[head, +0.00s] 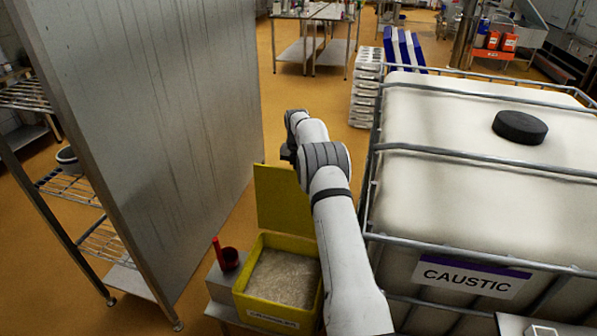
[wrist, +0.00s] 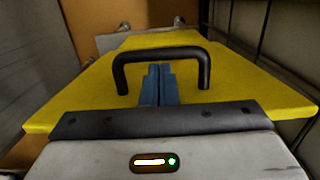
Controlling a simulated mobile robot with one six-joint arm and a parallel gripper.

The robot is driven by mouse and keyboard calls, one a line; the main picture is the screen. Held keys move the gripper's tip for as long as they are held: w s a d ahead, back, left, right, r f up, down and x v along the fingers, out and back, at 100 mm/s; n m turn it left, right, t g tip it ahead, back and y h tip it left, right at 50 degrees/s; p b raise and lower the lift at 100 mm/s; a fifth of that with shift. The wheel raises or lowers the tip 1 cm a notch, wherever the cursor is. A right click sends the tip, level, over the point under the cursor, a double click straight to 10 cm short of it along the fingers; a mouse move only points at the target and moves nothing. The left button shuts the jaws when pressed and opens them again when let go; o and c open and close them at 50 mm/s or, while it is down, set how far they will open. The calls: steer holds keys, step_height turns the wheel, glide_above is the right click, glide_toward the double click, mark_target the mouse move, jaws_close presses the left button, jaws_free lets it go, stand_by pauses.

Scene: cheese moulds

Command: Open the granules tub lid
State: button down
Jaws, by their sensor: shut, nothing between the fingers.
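The yellow granules tub (head: 241,299) stands low, left of my arm, with pale granules (head: 284,277) showing inside. Its yellow lid (head: 281,198) stands raised at the tub's back edge, so the tub is open. In the wrist view the lid (wrist: 80,98) fills the middle, with a black bar handle (wrist: 120,72) on its outer face. My gripper (wrist: 160,70) is shut and empty. Its blue fingers appear between the handle's legs, just below the bar; I cannot tell whether they touch the handle or lid. In the head view my gripper is hidden.
A tall grey metal panel (head: 165,110) rises at left, beside wire shelving (head: 68,187). A large caged caustic tank (head: 470,210) stands close at right. Orange floor is open beyond.

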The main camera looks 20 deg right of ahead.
steer(key=shift+w+d+f+p, duration=0.15)
steer(key=shift+w+d+p, duration=0.4)
steer(key=shift+w, duration=0.3)
